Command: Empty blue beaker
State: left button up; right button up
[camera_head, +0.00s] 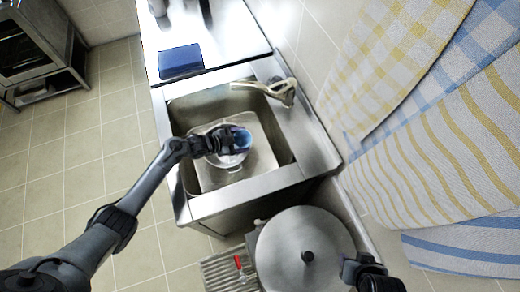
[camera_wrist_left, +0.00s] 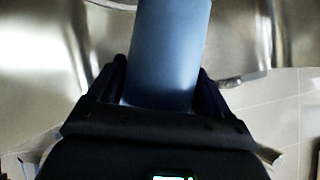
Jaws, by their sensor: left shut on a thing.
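The blue beaker (camera_head: 242,139) is in my left gripper (camera_head: 231,140), over the sink in the head view. The gripper is shut on it. In the left wrist view the beaker (camera_wrist_left: 168,55) stands out between the two fingers (camera_wrist_left: 165,95). Below it in the sink is a round metal pot or bowl (camera_head: 238,167), partly hidden by the gripper. I cannot tell whether the beaker holds anything. My right gripper (camera_head: 362,268) is at the lower right, beside the large lidded pot; its fingers are too small to judge.
The sink (camera_head: 180,196) has steel walls and a tap (camera_head: 262,89) on its far right side. A large lidded stockpot (camera_head: 285,248) stands in front of the sink. A dark blue thing (camera_head: 181,61) lies on the counter behind. Striped towels (camera_head: 395,75) hang at the right.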

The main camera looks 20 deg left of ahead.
aim_at(251, 139)
pick_arm(q)
jog(key=shift+s+d+r+m+y+p, duration=0.15)
jog(key=shift+d+r+m+y+p, duration=0.15)
jog(key=shift+d+p, duration=0.2)
jog(key=shift+s+d+r+m+y+p, duration=0.15)
jog(key=shift+d+r+m+y+p, duration=0.1)
jog(key=shift+d+y+p, duration=0.2)
jog(key=shift+d+r+m+y+p, duration=0.35)
jog(key=shift+m+y+p, duration=0.1)
jog(key=shift+y, duration=0.1)
jog(key=shift+s+t+y, duration=0.1)
jog(key=shift+t+y, duration=0.2)
jog(key=shift+y, duration=0.2)
jog(key=shift+d+r+m+y, duration=0.15)
jog(key=shift+r+m+y, duration=0.25)
jog(key=shift+m, duration=0.2)
pick_arm(e)
jog(key=shift+r, duration=1.65)
pick_arm(q)
jog(key=shift+y, duration=0.3)
pick_arm(e)
jog(key=shift+f, duration=0.1)
pick_arm(q)
jog(key=shift+d+r+m+t+y+b, duration=0.3)
jog(key=shift+m+y+b, duration=0.35)
jog(key=shift+b, duration=0.2)
pick_arm(e)
jog(key=shift+f, duration=0.65)
